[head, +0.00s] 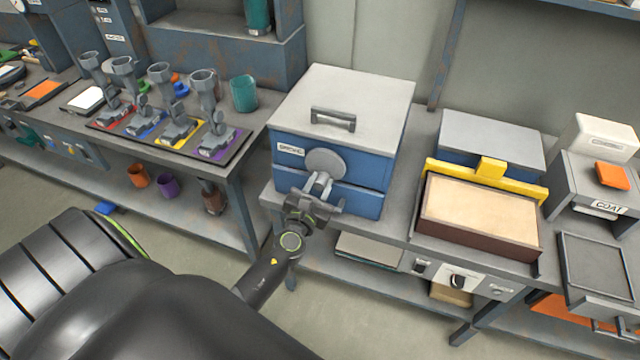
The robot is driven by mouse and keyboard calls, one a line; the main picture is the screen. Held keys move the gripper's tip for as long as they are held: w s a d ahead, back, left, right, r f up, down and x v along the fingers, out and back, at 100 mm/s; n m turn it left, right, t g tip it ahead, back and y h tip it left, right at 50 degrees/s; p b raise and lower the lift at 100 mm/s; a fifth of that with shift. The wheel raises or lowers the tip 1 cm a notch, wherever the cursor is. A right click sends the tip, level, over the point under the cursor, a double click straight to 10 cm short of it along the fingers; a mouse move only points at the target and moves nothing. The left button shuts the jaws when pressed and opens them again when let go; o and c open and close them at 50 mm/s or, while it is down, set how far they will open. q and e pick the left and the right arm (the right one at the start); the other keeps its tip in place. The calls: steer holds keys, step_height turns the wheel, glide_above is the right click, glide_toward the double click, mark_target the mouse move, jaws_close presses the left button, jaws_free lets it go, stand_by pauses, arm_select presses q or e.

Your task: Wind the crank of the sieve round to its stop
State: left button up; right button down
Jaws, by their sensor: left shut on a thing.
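The sieve (285,172) looks like a blue box with a pale grey lid, standing on the workbench in the middle of the head view. A round grey hub (326,161) is on its front face, and the crank (321,183) shows just below the hub. My left gripper (315,203) is in front of the box, shut on the crank's handle. The gripper hides much of the handle and part of the box's lower front. My right gripper is not in view.
Right of the box is a sand-filled tray (428,205) with a yellow bar (490,170). A grey station labelled COAT (604,208) stands at far right. On the left bench are a teal cup (243,93) and several grey tools on coloured pads. Floor separates the benches.

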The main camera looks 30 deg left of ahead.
arm_select(q)
steer(key=o, duration=1)
steer(key=shift+s, duration=0.1)
steer(key=shift+b+v, duration=2.95)
steer(key=shift+v, duration=5.75)
